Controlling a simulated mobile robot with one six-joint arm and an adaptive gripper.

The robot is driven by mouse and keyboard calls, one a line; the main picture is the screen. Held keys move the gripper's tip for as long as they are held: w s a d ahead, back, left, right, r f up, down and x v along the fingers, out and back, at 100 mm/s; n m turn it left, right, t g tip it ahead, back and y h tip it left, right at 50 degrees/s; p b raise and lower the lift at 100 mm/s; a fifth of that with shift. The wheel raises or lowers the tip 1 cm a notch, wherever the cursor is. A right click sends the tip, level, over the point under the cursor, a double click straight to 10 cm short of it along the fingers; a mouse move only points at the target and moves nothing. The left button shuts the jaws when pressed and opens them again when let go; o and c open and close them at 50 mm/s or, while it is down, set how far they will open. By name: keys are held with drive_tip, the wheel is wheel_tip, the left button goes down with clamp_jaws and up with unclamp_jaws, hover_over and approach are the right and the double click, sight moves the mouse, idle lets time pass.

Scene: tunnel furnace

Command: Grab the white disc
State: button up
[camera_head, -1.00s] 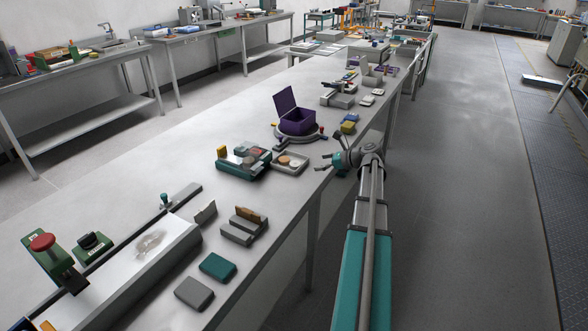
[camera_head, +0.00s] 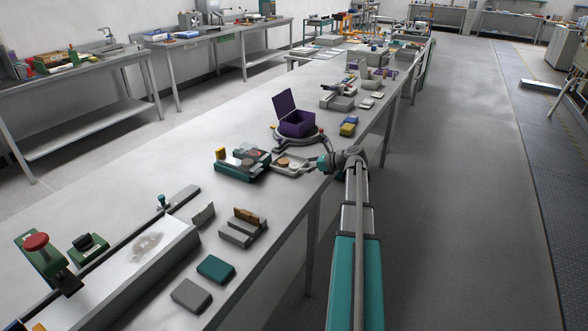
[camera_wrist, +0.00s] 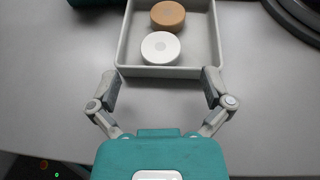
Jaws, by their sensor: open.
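The white disc (camera_wrist: 160,47) lies in a shallow light-grey tray (camera_wrist: 207,72), near the tray's near wall in the wrist view. A tan disc (camera_wrist: 167,15) lies just beyond it in the same tray. My gripper (camera_wrist: 162,88) is open and empty, its two fingers spread wide just short of the tray's near wall, with the white disc between their lines. In the head view my gripper (camera_head: 322,163) is at the table's right edge, beside the tray (camera_head: 283,172). The tan disc (camera_head: 283,162) shows there, but the white disc is too small to make out surely.
A green-and-grey fixture (camera_head: 241,164) stands left of the tray. A purple open box (camera_head: 297,124) sits on a round base behind it. The floor (camera_head: 450,200) on the right is clear.

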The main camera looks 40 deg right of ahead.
sight(295, 165)
drive_tip(key=shift+b+x, duration=0.3)
drive_tip(key=shift+x, duration=0.85)
drive_tip(key=shift+w+a+r+b, duration=0.1)
drive_tip(key=shift+w+a+b, duration=0.2)
drive_tip(key=shift+w+a, duration=0.1)
drive_tip(key=shift+w, duration=0.1)
drive_tip(key=shift+w+a+f, duration=0.1)
drive_tip(key=shift+w+f, duration=0.15)
drive_tip(key=shift+w, duration=0.05)
drive_tip(key=shift+s, duration=0.1)
drive_tip(key=shift+c, duration=0.8)
drive_tip(key=c, duration=1.1)
